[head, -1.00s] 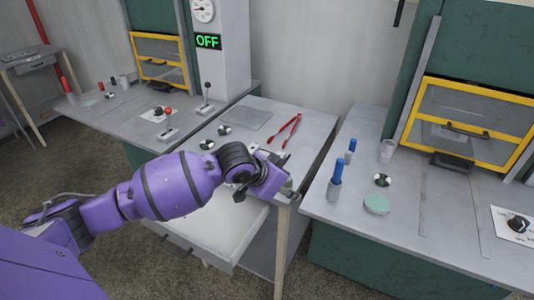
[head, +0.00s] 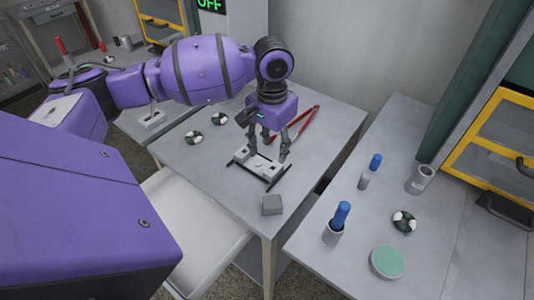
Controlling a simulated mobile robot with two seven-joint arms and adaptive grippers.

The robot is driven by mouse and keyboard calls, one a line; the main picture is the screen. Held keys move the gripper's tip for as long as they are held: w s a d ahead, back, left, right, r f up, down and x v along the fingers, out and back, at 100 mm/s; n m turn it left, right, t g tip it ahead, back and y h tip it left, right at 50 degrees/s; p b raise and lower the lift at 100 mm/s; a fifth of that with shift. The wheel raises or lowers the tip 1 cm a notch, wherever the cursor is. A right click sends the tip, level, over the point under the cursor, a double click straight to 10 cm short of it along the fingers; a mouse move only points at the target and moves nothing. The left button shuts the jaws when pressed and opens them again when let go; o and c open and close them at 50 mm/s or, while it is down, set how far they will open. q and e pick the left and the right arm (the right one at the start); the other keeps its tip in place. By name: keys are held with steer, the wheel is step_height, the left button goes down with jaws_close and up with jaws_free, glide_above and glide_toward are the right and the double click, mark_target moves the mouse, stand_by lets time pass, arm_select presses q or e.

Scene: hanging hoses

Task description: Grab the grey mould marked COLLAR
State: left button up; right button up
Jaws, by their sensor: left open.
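My left gripper (head: 268,154) points down over the middle table, open, with its fingers above a pale block-like piece (head: 262,167) that has dark bars along its sides. Whether the fingers touch this piece I cannot tell. A small plain grey block (head: 272,205) sits just in front of it, near the table's front edge. No COLLAR marking is readable on either, so I cannot tell which is the mould. My right gripper is not in view.
Red tongs (head: 307,121) lie behind my gripper. Two black-and-white discs (head: 219,119) (head: 194,138) lie to its left. An open drawer (head: 195,235) juts out below. The right bench holds blue-topped items (head: 340,215), a cup (head: 420,179) and a green-topped disc (head: 388,262).

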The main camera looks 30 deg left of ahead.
mark_target(272, 166)
arm_select(q)
steer(key=shift+s+f, duration=0.15)
steer(key=shift+f, duration=0.4)
steer(key=shift+s+f, duration=0.15)
steer(key=shift+f, duration=0.35)
steer(key=shift+d+f, duration=0.1)
steer(key=shift+f, duration=0.15)
steer(key=f, duration=0.3)
steer(key=shift+w+d+f, duration=0.15)
steer(key=shift+d+f, duration=0.05)
steer(key=shift+f, duration=0.65)
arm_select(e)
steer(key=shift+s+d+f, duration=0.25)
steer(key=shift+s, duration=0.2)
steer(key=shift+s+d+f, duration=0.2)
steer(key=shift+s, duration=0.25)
arm_select(q)
steer(key=shift+r, duration=0.1)
steer(key=shift+c, duration=0.5)
steer(key=shift+w, duration=0.1)
jaws_close()
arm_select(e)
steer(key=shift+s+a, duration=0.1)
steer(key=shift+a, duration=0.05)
